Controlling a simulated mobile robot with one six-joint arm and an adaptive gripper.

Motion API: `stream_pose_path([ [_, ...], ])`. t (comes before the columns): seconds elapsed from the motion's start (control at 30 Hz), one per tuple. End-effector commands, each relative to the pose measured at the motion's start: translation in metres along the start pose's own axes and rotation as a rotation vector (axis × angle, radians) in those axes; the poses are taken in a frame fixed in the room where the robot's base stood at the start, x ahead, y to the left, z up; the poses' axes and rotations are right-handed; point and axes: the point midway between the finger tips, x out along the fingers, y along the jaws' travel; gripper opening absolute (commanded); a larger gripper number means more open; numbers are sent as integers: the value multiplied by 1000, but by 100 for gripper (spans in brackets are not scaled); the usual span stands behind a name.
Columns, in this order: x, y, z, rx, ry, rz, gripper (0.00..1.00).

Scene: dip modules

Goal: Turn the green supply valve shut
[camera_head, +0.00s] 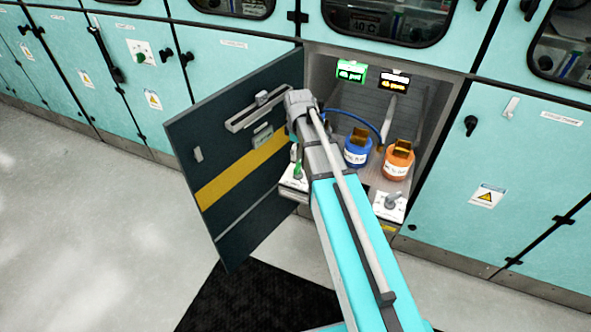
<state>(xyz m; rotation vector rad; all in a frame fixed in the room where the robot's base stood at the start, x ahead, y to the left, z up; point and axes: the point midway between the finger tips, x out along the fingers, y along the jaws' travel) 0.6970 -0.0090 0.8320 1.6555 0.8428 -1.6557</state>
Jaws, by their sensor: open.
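The green supply valve (298,169) shows as a small green handle above a white plate (291,182), at the lower left of the open cabinet bay. My arm reaches up from the bottom edge and covers the area just right of this handle. The handle's exact angle is too small to read. My gripper is hidden behind my own arm, so its distance to the valve cannot be told.
A dark cabinet door (235,200) with a yellow stripe stands open at left. Inside the bay are a blue canister (357,152), an orange canister (397,166), a blue hose (350,118) and a second valve (391,202) at right.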

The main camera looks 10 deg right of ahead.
Motion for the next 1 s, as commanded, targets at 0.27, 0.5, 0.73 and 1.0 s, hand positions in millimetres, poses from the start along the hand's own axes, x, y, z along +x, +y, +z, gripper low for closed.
stream_pose_path([
  [0.27, 25, 0, 0, 0, 0, 0, 100],
  [0.5, 43, 0, 0, -1, 0, 0, 100],
  [0.73, 59, 0, -1, -1, 0, 0, 100],
  [1.0, 70, -1, -1, -1, 0, 0, 100],
])
